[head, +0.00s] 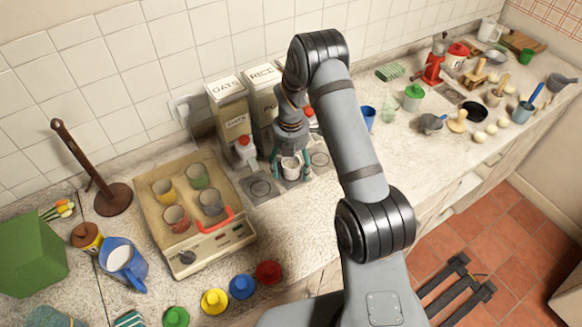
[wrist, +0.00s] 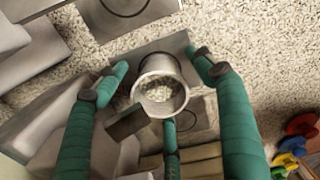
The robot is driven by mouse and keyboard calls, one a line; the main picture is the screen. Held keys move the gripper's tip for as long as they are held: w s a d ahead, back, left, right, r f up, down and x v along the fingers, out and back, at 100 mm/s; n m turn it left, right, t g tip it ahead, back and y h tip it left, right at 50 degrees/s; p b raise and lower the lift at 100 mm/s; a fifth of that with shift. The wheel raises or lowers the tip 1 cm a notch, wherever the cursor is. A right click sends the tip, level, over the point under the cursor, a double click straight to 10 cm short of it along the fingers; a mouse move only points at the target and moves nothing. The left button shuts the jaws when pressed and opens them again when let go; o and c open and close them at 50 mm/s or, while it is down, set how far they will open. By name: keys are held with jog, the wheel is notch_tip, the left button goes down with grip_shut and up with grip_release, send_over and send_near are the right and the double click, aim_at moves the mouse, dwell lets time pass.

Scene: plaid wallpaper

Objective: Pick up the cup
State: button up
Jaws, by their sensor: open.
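A small pale grey cup (head: 290,165) stands on a grey square pad in front of the dispensers. In the wrist view the cup (wrist: 163,67) is seen from above and holds pale grains. My gripper (head: 291,172) is directly over and around it, pointing down. In the wrist view my gripper (wrist: 160,66) has its teal fingers spread, one to the left of the cup, one to the right, and a third at its near side. A gap shows between the cup and the left and right fingers; contact at the near finger cannot be told.
Dispensers marked OATS (head: 231,115) and RICE (head: 262,92) stand close behind my gripper. A tan machine (head: 222,245) with several coloured cups is to the left. Coloured knob-like pieces (head: 241,287) lie in front. A blue cup (head: 369,115) stands right of my arm.

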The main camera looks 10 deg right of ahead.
jog(key=shift+c, duration=0.5)
jog(key=c, duration=1.4)
jog(key=shift+r, duration=0.1)
